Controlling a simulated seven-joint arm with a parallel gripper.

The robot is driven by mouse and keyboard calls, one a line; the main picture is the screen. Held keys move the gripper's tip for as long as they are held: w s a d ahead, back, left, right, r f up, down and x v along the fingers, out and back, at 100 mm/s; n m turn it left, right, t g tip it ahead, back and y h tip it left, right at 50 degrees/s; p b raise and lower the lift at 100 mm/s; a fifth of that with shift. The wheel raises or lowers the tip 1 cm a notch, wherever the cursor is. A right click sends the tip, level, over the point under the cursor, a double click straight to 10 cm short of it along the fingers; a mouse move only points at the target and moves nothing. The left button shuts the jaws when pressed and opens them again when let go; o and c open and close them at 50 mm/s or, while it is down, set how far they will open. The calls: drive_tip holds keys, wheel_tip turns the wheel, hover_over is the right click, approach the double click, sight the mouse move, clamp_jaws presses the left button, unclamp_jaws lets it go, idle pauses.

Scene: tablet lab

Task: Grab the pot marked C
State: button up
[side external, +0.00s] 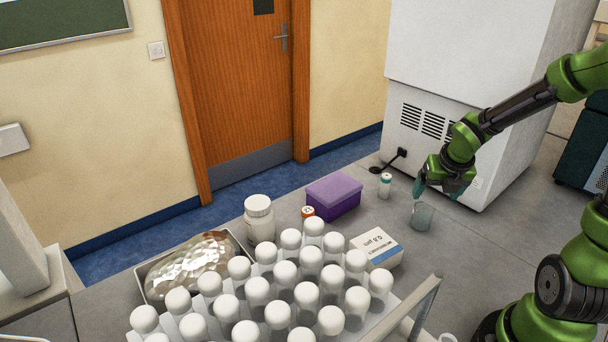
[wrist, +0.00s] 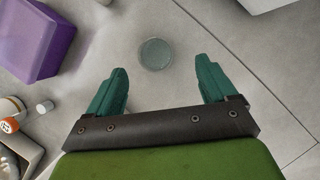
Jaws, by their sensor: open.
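Two small pots show in the side view. One white pot with a teal band (side external: 385,186) stands upright left of my gripper, and an orange pot with a pale top (side external: 308,212) stands by the purple box. Their letters are too small to read, so I cannot tell which is marked C. An orange pot with a marked pale top also shows at the left edge of the wrist view (wrist: 9,125). My gripper (side external: 436,190) is open and empty above the bench, close to a clear beaker (side external: 422,217). The beaker shows ahead of the fingers in the wrist view (wrist: 156,54).
A purple box (side external: 334,198), a white bottle (side external: 259,220) and a white carton (side external: 376,248) stand left of the beaker. A rack of several white-capped tubes (side external: 285,272) fills the front, beside a foil-filled tray (side external: 190,262). A large white appliance (side external: 455,75) stands behind my gripper.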

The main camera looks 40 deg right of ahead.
hover_over(423, 210)
drive_tip(key=s+a, duration=0.2)
wheel_tip(423, 210, down, 4)
drive_tip(key=shift+s+f, duration=0.1)
drive_tip(key=shift+f, duration=0.15)
drive_tip(key=shift+w+f, duration=0.3)
drive_tip(key=shift+f, duration=0.65)
drive_tip(key=shift+w+f, duration=0.3)
drive_tip(key=shift+f, duration=0.65)
drive_tip(key=shift+w+d+f, duration=0.15)
drive_tip(key=shift+d+f, duration=0.1)
drive_tip(key=shift+f, duration=0.4)
drive_tip(key=shift+c, duration=0.5)
drive_tip(key=c, duration=1)
